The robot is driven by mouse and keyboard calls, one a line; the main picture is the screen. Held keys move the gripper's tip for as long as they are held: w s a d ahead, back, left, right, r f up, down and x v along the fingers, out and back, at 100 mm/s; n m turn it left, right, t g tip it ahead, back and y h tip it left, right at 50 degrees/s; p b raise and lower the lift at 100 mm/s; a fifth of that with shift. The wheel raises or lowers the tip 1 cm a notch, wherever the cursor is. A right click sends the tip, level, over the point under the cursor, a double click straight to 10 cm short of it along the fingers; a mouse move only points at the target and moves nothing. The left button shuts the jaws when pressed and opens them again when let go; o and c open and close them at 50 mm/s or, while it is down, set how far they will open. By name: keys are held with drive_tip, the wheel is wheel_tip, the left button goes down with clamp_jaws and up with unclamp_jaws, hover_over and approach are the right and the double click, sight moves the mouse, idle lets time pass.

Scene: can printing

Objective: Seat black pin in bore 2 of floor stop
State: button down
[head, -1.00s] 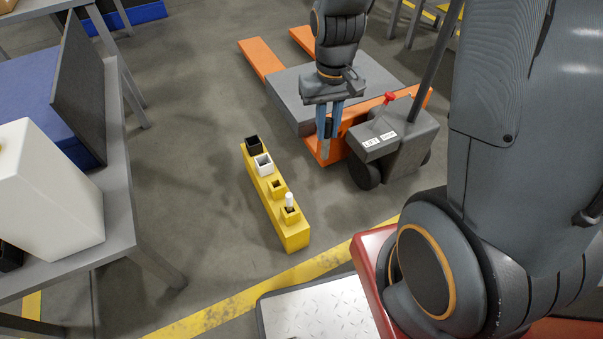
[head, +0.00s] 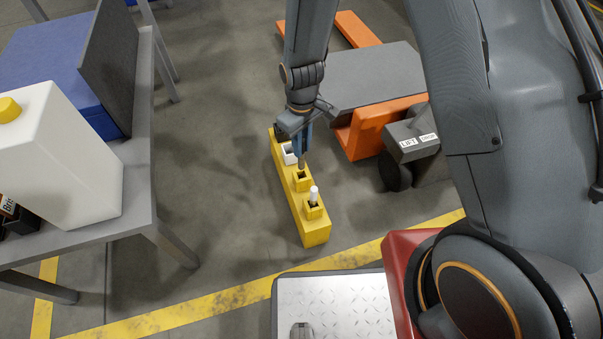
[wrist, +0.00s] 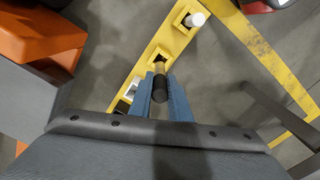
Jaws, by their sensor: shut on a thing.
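The yellow floor stop (head: 316,228) lies on the floor, with a row of square collars along its top. The nearest collar holds an upright white pin (head: 313,194), also in the wrist view (wrist: 195,19). My gripper (head: 302,150) points down over the stop, its blue fingers shut on the black pin (wrist: 160,90). In the head view the pin's brownish lower end (head: 302,164) shows below the fingers, at the plain yellow collar (head: 301,181) behind the white pin. I cannot tell whether its tip is inside that bore. My fingers partly hide the white collar (head: 288,155).
An orange pallet truck (head: 362,125) with a grey load (head: 365,78) stands behind and right of the stop. A grey table (head: 122,193) with a white container (head: 62,165) is at left. A yellow floor line (head: 190,322) crosses in front. Floor left of the stop is clear.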

sight(302, 164)
wheel_tip(302, 164, down, 9)
drive_tip(key=b, duration=0.2)
drive_tip(key=shift+r+b, duration=0.2)
drive_tip(key=shift+b, duration=0.15)
drive_tip(key=shift+f, duration=0.2)
drive_tip(key=c, duration=1.6)
unclamp_jaws()
drive_tip(key=shift+c, duration=0.2)
